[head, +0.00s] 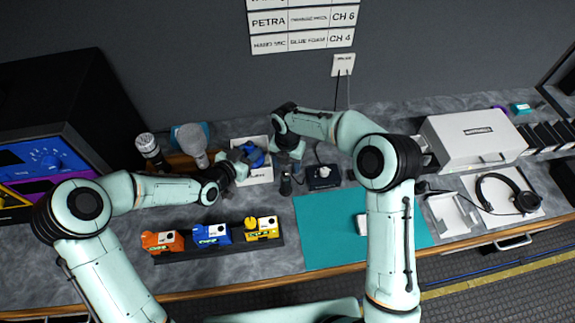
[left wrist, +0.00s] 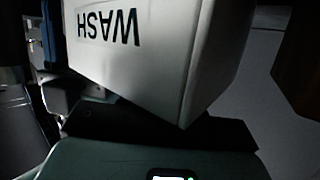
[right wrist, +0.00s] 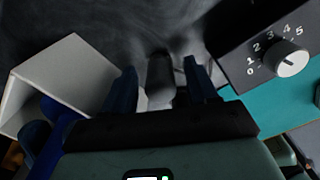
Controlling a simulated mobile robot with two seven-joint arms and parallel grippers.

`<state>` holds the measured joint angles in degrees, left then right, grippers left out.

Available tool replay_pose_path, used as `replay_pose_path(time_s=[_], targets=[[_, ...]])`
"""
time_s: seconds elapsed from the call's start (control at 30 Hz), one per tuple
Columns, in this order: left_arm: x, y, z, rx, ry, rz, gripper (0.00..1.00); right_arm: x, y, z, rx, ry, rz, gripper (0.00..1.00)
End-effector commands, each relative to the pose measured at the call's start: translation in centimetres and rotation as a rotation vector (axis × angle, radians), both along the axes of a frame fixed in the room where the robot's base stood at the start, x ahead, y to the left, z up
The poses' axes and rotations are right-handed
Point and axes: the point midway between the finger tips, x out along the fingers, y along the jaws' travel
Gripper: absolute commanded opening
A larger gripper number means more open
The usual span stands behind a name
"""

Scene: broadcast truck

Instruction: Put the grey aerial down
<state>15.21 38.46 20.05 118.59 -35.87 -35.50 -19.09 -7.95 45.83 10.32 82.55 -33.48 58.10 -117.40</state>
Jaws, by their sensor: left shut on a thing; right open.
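A dark grey stubby piece, which looks like the grey aerial (head: 286,186), stands on the counter below my right gripper (head: 289,160). In the right wrist view the grey aerial (right wrist: 160,78) lies between the two spread fingers of the right gripper (right wrist: 160,90), which is open. My left gripper (head: 243,160) is at the white WASH bin (head: 262,174), shut on what looks like a blue foam piece (head: 255,157) at the bin's mouth. In the left wrist view the bin (left wrist: 150,50) hides the left fingertips and what they hold.
A black box with a numbered knob (head: 323,178) stands just right of the aerial. A teal mat (head: 325,235) lies in front. A rack with orange, blue (head: 211,236) and yellow packs stands front left. Microphones (head: 150,150) stand behind my left arm.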

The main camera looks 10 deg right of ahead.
Motion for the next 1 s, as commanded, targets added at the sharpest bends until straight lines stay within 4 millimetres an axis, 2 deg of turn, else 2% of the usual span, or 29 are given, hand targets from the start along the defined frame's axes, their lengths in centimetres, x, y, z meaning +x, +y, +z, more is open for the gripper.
replay_pose_path(time_s=[0.3, 0.5, 0.7, 1.0], targets=[[0.2, 0.0, 0.4, -0.001, -0.006, 0.0, 0.0, 0.1, 0.0, 7.1, 0.002, -0.006, -0.002, 0.58], [0.2, 0.0, 0.4, -0.001, -0.006, 0.0, 0.0, 0.0, 0.1, 10.2, 0.0, -0.004, 0.0, 0.58], [0.2, 0.0, 0.4, -0.001, -0.006, 0.0, 0.0, 0.0, 0.0, 11.3, 0.0, -0.001, 0.0, 0.58], [0.2, 0.0, 0.4, -0.001, -0.006, 0.0, 0.0, -0.1, 0.0, 11.4, 0.0, 0.0, 0.0, 0.58]])
